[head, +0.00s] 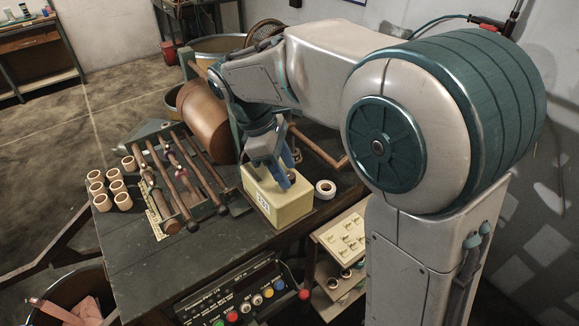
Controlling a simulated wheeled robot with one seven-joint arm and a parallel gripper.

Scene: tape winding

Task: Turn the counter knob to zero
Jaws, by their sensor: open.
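The counter is a pale yellow box (287,207) on the dark workbench, with a small white display (264,204) on its front face; its digits are too small to read for sure. The counter knob (291,177) is a small dark piece at the top of the box, partly hidden by my fingers. My gripper (287,174) points down over the box top with its blue fingers open, close around or beside the knob. I cannot tell whether the fingers touch it.
A control panel (245,290) with coloured buttons is at the front. The bench's front left (150,275) is clear.

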